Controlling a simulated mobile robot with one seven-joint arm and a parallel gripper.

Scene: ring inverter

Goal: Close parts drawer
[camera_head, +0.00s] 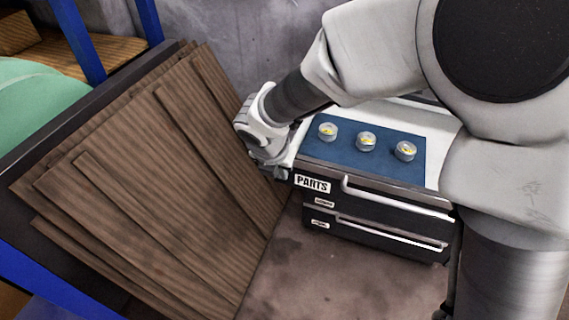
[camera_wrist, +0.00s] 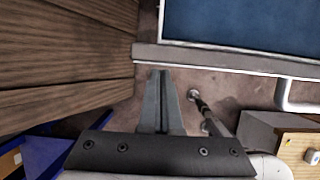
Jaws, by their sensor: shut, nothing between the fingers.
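The parts drawer (camera_head: 312,184) is the upper one in a dark drawer unit, with a white "PARTS" label and a pale bar handle (camera_head: 398,197). The handle's end also shows at the right of the wrist view (camera_wrist: 285,95). How far the drawer stands out is hard to tell. My gripper (camera_head: 281,173) is at the unit's front left corner, left of the label. In the wrist view its fingers (camera_wrist: 161,74) are together and empty, their tips just short of the grey front edge (camera_wrist: 215,62). Contact cannot be told.
A blue surface (camera_head: 350,157) holds three round metal pieces (camera_head: 366,141) with yellow centres. A second drawer handle (camera_head: 390,232) is below. Leaning wooden boards (camera_head: 150,180) stand close on the left. Bare floor (camera_head: 310,270) lies in front.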

